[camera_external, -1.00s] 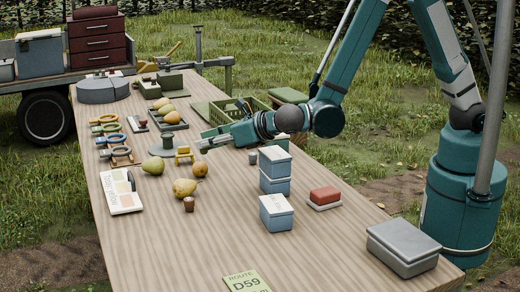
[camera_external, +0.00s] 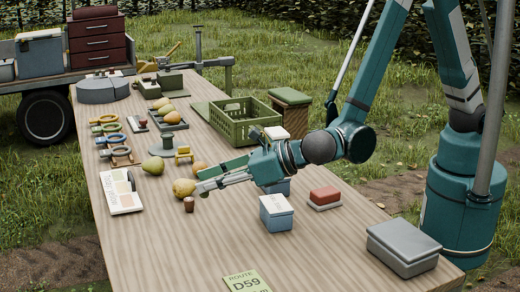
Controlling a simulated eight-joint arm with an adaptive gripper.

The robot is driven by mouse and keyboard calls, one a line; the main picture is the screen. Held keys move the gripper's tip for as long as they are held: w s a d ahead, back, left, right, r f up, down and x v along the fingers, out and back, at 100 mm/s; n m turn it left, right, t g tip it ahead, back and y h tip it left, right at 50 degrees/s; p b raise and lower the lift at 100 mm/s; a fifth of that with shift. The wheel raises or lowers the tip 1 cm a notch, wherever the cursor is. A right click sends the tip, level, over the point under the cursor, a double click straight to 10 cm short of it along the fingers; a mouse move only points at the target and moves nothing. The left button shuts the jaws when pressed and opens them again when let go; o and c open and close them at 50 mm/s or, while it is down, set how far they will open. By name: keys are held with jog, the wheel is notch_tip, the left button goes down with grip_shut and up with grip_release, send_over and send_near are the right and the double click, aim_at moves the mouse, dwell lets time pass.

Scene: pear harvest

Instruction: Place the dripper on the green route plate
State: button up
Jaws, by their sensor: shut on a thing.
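The small brown cup-shaped piece (camera_external: 189,204), which I take to be the dripper, is on or just above the table in front of a yellow pear (camera_external: 184,188). My gripper (camera_external: 199,189) reaches in from the right, low over the table, its fingertips at the dripper's upper right and close to the pear. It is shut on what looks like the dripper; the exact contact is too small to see. The green route plate (camera_external: 246,283), marked ROUTE D59, lies flat at the near table edge, partly cut off by the picture.
Blue-grey boxes (camera_external: 276,213) stand right of the dripper, one partly behind my gripper. A red block (camera_external: 324,195) and a grey case (camera_external: 403,246) lie farther right. A printed card (camera_external: 122,192) lies left. The wood between dripper and plate is clear.

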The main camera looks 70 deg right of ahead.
jog(key=s+a+n+y, duration=0.1)
jog(key=s+a+y, duration=0.1)
jog(key=s+a, duration=0.75)
jog(key=n+g+y, duration=0.1)
jog(key=n, duration=0.1)
send_over(256, 279)
jog(key=shift+r, duration=0.2)
jog(key=shift+f+b, duration=1)
jog(key=shift+f, duration=2.1)
jog(key=shift+f+b, duration=0.55)
jog(key=shift+f, duration=1.35)
jog(key=shift+f, duration=0.15)
